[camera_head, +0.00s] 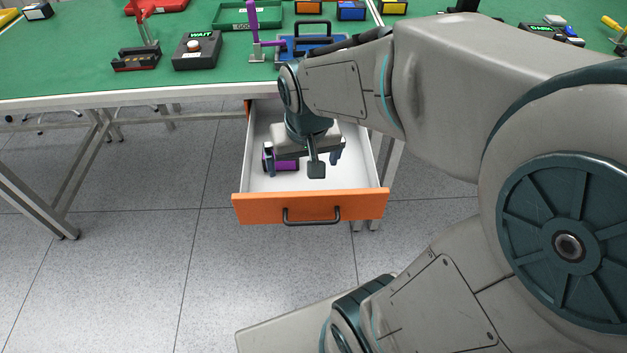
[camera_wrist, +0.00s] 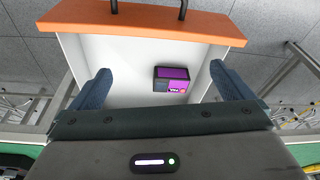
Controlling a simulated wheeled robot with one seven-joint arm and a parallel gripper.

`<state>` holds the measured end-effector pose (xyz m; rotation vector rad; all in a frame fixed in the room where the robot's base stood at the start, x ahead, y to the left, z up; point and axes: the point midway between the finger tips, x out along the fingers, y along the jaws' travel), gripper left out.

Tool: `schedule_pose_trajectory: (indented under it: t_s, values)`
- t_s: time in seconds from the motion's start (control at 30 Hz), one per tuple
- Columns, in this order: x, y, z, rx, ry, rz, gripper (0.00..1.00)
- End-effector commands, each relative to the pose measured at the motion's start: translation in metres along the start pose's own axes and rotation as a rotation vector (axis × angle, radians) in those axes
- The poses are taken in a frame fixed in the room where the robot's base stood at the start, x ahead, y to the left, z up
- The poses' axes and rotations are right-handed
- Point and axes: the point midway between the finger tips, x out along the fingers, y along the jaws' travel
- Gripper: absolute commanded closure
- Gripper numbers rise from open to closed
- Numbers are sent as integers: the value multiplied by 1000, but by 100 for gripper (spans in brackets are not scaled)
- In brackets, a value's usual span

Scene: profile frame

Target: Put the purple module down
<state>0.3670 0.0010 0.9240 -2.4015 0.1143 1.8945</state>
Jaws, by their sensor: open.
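The purple module (camera_head: 285,164) lies in the open drawer (camera_head: 310,206), on its white floor. In the wrist view the module (camera_wrist: 172,80) shows its dark and purple face with a small label, between and beyond the fingers. My gripper (camera_head: 303,157) is over the drawer with its fingers wide apart. In the wrist view the gripper (camera_wrist: 163,88) has nothing between its fingertips that it touches. In the head view my gripper hides part of the drawer floor and part of the module.
The green-topped table (camera_head: 90,60) stands behind the drawer. On it are a black WAIT box (camera_head: 197,50), a green GOOD tray (camera_head: 230,16), a blue tray (camera_head: 285,50), a purple upright part (camera_head: 253,30) and several coloured modules at the back. The floor before the drawer is clear.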

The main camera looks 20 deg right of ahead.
Motion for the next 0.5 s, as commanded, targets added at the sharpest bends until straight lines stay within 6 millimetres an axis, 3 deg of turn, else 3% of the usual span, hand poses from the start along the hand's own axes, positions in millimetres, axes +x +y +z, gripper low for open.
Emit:
schedule_pose_trajectory:
  t_s: [0.1,0.2,0.33,0.5]
  values:
    - [-16,4,36,-53,-22,-13,0]
    - [-22,4,56,-90,-40,-18,0]
    - [-26,5,69,-113,-51,-21,0]
    - [-26,4,71,-119,-55,-22,0]
